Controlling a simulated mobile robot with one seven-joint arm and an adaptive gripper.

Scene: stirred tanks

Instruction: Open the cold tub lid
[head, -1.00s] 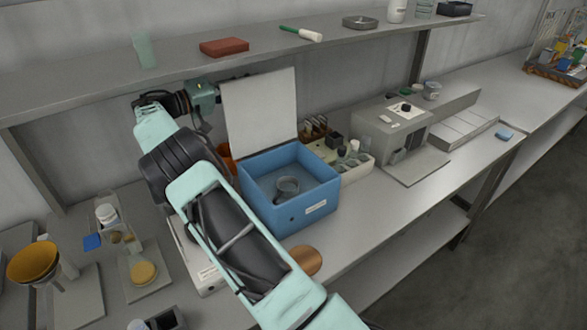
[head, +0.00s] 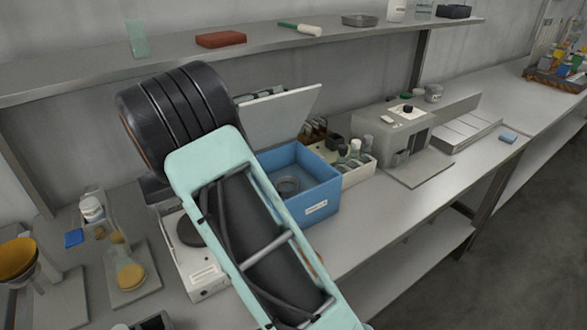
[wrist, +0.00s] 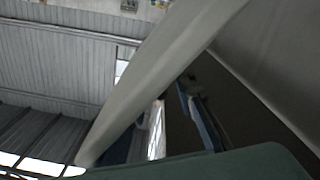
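The cold tub (head: 320,204) is a blue open-topped box on the bench, with a small label on its front. In the wrist view a pale slanting bar, likely the lid's edge (wrist: 150,85), crosses close to the camera.
My forearm covers the tub's left side. A white device (head: 205,275) stands to the left and a rack of bottles (head: 358,172) right of the tub. A grey instrument (head: 385,135) is further right. A shelf (head: 330,43) runs above. The bench front right is clear.

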